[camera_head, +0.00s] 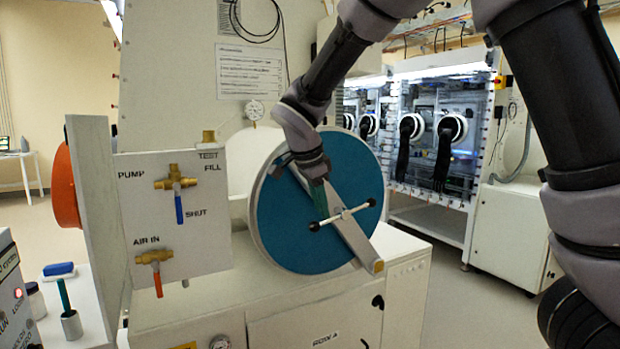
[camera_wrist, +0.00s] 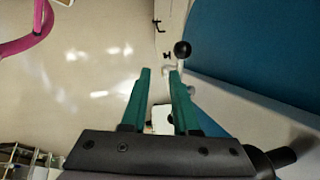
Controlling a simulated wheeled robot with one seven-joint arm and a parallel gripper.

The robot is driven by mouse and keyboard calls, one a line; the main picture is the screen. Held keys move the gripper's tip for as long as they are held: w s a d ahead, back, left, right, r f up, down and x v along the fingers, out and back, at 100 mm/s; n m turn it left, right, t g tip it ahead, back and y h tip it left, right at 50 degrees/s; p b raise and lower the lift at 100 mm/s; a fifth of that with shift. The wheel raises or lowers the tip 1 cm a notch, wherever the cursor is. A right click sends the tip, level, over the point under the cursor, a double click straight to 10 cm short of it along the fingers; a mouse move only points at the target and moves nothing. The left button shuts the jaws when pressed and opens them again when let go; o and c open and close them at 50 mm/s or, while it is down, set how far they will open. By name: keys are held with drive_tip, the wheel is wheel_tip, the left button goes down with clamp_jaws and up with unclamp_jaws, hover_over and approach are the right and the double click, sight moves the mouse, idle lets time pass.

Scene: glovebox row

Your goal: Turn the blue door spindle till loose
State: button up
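The round blue door (camera_head: 290,225) stands upright on the white cabinet, with a pale bar (camera_head: 352,237) slanting across its face. Its spindle (camera_head: 345,213) is a thin metal cross-handle with black ball ends, sitting over the bar. My gripper (camera_head: 320,203) is in front of the door, its green fingers pointing down just above the handle's left ball. In the wrist view the two green fingers (camera_wrist: 160,72) are apart with nothing held between them. A black ball (camera_wrist: 182,48) shows just beyond the right fingertip, and the blue door (camera_wrist: 275,50) fills the right side.
Left of the door is a white valve panel (camera_head: 205,245) with brass valves, a blue lever (camera_head: 179,209) and a red lever (camera_head: 158,284). A small gauge (camera_head: 254,110) is on the wall behind. Glovebox fronts with black gloves (camera_head: 445,150) stand at the right rear.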

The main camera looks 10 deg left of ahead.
sight(344, 214)
drive_tip(key=v, duration=0.8)
drive_tip(key=shift+a, duration=0.4)
drive_tip(key=shift+s, duration=0.15)
idle(0.4)
clamp_jaws()
drive_tip(key=w+d+f+n+t+y, duration=0.2)
drive_tip(key=w+f+n, duration=0.6)
drive_tip(key=n, duration=1.1)
wheel_tip(344, 214, down, 3)
drive_tip(key=shift+w+d+r+y, duration=0.2)
drive_tip(key=shift+w+d+y, duration=0.3)
drive_tip(key=shift+y, duration=0.7)
